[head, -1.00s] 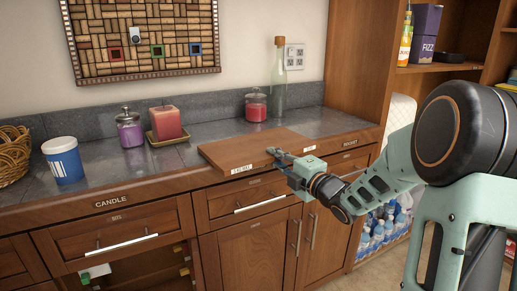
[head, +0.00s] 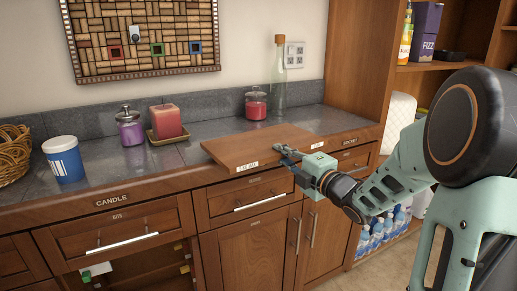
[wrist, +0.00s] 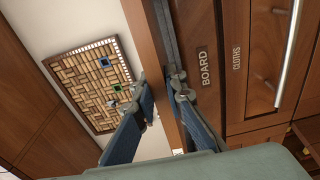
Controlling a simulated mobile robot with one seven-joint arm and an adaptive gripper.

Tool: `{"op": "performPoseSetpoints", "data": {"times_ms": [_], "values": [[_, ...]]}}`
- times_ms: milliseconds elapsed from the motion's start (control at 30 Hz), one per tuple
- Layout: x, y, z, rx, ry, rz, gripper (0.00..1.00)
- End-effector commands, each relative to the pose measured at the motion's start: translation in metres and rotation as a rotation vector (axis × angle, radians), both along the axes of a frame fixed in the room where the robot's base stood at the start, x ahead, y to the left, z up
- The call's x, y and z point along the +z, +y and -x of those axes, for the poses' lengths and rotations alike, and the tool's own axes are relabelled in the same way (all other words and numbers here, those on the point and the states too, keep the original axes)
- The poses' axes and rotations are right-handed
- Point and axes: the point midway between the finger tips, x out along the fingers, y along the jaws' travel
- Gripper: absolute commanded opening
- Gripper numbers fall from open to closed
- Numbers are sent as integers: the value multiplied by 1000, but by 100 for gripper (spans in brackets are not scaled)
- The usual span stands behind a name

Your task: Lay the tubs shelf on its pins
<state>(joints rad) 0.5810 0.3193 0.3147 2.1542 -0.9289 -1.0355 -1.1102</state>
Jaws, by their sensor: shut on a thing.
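A flat brown wooden board (head: 255,147) with white labels on its front edge is over the countertop; the small label text is hard to read, and I cannot tell if the board is clear of the stone. My gripper (head: 284,152) is shut on its front edge, right of the middle. In the wrist view the board's edge (wrist: 150,45) runs between my two fingers (wrist: 162,90). An open cabinet bay (head: 140,272) at the lower left has small yellow and green pieces on its sides, possibly shelf pins; its inside is mostly hidden.
A blue-white cup (head: 64,160), a purple jar (head: 130,130), a red candle (head: 166,121), a red jar (head: 256,105) and a clear bottle (head: 278,80) stand on the counter. A drawer with a white handle (head: 122,243) is above the open bay. Bottles (head: 378,235) stand low at right.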

Motion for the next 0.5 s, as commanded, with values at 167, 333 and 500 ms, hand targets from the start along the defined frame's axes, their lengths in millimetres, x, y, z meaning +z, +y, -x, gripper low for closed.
{"op": "performPoseSetpoints", "data": {"times_ms": [167, 333, 500], "values": [[2, -7, 12, -1, -5, 1, 0], [2, -13, 24, 0, -6, 0, 0], [2, -19, 35, -1, -6, 0, 0]]}}
